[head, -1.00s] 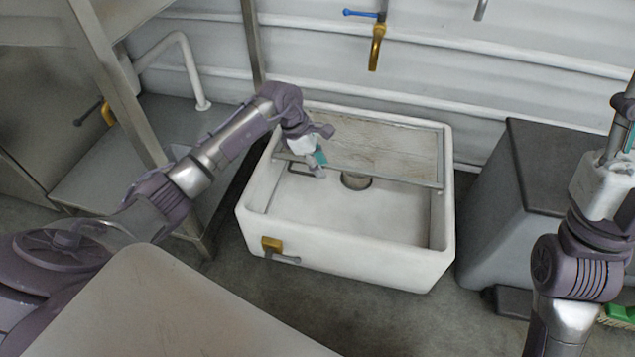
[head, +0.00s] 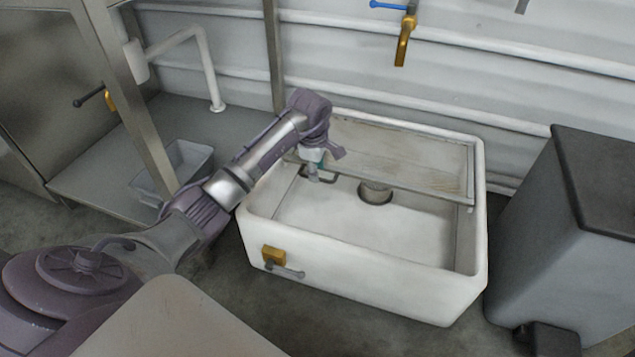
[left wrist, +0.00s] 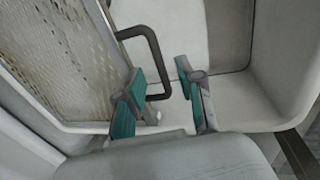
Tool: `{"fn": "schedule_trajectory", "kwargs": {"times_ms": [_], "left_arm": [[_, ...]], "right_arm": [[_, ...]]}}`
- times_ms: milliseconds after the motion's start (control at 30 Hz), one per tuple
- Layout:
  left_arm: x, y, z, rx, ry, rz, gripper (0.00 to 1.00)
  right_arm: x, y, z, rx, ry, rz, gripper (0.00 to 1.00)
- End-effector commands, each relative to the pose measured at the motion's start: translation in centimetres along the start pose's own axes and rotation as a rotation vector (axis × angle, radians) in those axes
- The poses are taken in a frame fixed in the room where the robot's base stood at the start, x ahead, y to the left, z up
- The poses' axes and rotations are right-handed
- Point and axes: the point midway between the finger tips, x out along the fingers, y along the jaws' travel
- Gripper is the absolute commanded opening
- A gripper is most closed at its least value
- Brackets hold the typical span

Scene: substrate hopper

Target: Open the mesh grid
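The mesh grid (head: 410,165) is a framed panel across the back part of the white basin (head: 350,272). It fills the left side of the left wrist view (left wrist: 62,55). A dark loop handle (left wrist: 157,62) sticks out from its front edge and also shows in the head view (head: 330,179). My right gripper is out of view.
A brass valve (head: 273,256) is on the basin's front. A grey bin (head: 560,235) stands at right, and a metal table frame (head: 130,90) at left.

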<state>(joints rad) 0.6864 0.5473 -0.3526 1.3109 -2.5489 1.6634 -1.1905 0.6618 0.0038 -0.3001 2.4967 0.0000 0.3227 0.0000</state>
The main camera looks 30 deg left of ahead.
Motion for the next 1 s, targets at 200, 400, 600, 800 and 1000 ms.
{"fn": "schedule_trajectory", "kwargs": {"times_ms": [200,400,600,800,1000], "left_arm": [[2.5,0.0,0.1,0.0,-0.002,-0.001,0.37],[2.7,0.0,0.0,0.0,0.0,0.0,0.37],[2.7,0.0,0.0,0.0,0.0,0.0,0.29],[2.7,0.0,0.0,0.0,-0.001,0.0,0.0],[2.7,0.0,0.0,0.0,-0.001,-0.001,0.0]], "right_arm": [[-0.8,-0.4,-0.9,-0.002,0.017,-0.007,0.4],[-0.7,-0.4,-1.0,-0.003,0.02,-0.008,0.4],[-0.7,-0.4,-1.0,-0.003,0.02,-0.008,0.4],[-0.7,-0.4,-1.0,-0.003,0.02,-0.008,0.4],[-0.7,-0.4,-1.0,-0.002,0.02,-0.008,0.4]]}}
